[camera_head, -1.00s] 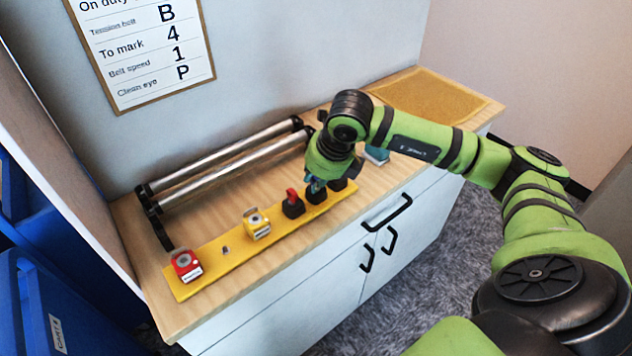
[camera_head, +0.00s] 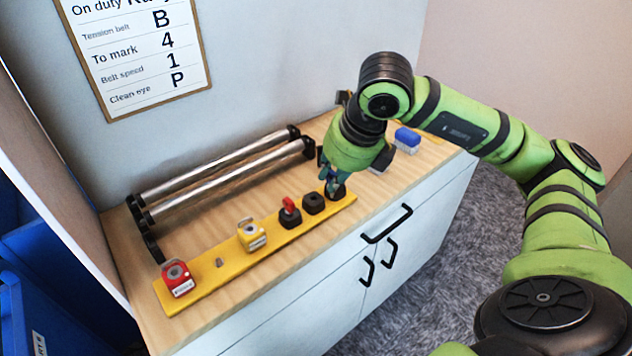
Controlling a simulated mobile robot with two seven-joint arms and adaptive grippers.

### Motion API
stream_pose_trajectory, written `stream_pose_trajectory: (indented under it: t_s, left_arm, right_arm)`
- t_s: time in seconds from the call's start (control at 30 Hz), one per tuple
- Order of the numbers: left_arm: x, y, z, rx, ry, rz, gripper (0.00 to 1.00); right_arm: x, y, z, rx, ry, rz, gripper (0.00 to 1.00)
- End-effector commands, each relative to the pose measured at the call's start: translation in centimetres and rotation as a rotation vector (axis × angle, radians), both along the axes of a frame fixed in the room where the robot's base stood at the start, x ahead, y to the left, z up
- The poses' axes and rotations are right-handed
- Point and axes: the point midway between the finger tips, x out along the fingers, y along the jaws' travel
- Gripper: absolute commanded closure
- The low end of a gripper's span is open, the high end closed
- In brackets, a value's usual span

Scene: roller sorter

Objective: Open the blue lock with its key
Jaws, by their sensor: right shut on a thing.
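My right gripper (camera_head: 331,182) hangs fingers down above the right end of the yellow strip, at the rightmost black holder. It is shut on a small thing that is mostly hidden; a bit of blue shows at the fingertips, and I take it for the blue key. The middle black holder (camera_head: 313,203) looks empty. A red key (camera_head: 289,206) stands in the left black holder (camera_head: 290,218). A blue block with a pale lower part (camera_head: 407,138) stands farther right on the cabinet top; I cannot tell whether it is the blue lock. My left gripper is out of view.
A dark grey thing (camera_head: 383,156) is behind the gripper. A notice board (camera_head: 135,50) hangs on the wall.

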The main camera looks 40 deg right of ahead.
Motion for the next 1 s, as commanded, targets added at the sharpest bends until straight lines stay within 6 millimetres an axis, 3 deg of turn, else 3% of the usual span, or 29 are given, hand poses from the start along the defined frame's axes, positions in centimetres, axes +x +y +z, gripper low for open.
stream_pose_trajectory:
  t_s: [0.13, 0.33, 1.0]
  left_arm:
    - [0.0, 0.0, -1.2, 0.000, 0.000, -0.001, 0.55]
    - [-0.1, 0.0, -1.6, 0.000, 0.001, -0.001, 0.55]
    - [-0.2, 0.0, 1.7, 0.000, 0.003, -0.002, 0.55]
  right_arm:
    - [-3.0, -0.3, 1.6, -0.004, -0.004, -0.002, 1.00]
    - [-5.2, -0.4, 3.1, -0.001, -0.002, -0.002, 1.00]
    - [-5.8, -0.3, 7.4, 0.001, -0.001, 0.000, 1.00]
